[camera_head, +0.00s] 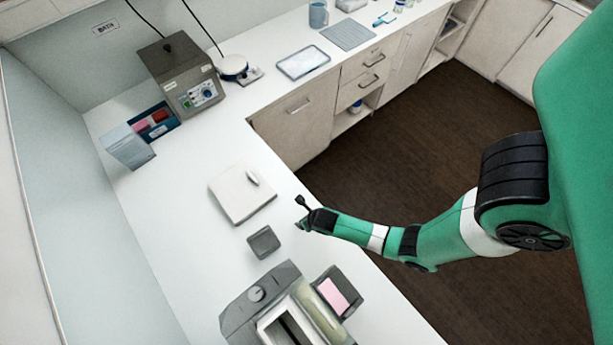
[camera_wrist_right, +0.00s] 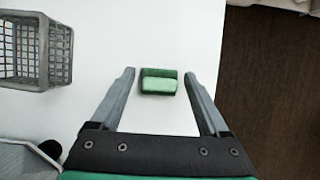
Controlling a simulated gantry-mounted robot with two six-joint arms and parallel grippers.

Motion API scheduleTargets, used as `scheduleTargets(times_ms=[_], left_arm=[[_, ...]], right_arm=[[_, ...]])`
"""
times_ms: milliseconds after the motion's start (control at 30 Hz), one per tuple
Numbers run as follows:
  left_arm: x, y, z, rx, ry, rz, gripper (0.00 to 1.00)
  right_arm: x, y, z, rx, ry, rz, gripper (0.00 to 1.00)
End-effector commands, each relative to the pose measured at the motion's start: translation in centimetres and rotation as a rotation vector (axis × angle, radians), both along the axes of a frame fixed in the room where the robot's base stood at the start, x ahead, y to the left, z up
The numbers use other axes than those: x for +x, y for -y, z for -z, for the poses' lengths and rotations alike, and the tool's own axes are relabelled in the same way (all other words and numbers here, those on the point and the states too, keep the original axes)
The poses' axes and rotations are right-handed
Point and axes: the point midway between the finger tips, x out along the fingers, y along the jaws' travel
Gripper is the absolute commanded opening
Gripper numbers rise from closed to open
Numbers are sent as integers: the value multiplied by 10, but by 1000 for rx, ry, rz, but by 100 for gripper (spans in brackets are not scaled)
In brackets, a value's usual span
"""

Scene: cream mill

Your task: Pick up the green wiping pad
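The green wiping pad (camera_wrist_right: 158,84) lies on the white worktop in the right wrist view, a small two-toned green block. My right gripper (camera_wrist_right: 159,75) is open, with one finger on either side of the pad in the picture and a visible gap on both sides. Whether the fingertips are down at the pad's height I cannot tell. In the head view my right gripper (camera_head: 301,213) is at the worktop's front edge, and I cannot make out the pad there. My left gripper is not in view.
A grey slotted basket (camera_wrist_right: 32,52) stands left of the pad. In the head view, a pale flat device (camera_head: 241,196) lies on the worktop beyond the gripper. A grey machine (camera_head: 262,295) with a pink-topped tray (camera_head: 334,293) stands nearer. Dark floor lies beyond the edge.

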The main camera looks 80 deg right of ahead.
Motion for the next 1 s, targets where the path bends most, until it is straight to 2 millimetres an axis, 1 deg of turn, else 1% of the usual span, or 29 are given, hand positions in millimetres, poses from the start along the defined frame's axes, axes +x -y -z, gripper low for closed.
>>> scheduleTargets(times_ms=[33, 67, 100, 267, 400, 433, 633, 767, 867, 933, 1000], left_arm=[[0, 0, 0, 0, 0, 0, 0], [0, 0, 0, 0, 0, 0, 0], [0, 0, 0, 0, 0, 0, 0], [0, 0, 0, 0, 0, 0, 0], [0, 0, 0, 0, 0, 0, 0], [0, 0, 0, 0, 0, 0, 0], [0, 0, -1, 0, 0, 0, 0], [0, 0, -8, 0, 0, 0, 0], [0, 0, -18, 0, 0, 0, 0], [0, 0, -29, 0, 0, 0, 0], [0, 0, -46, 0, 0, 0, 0]], right_arm=[[0, 0, 0, 0, 0, 0, 68], [0, 0, 0, 0, 0, 0, 63], [0, 0, 0, 0, 0, 0, 55], [0, 0, 0, 0, 0, 0, 27], [0, 0, 0, 0, 0, 0, 1], [0, 0, 0, 0, 0, 0, 0], [0, 0, -2, 0, 0, 0, 0], [0, 0, -11, -1, 1, 0, 0], [1, 0, -26, 0, 2, 1, 0], [0, 0, -42, 0, 2, 1, 0], [-15, -3, -59, 2, -1, 1, 0]])
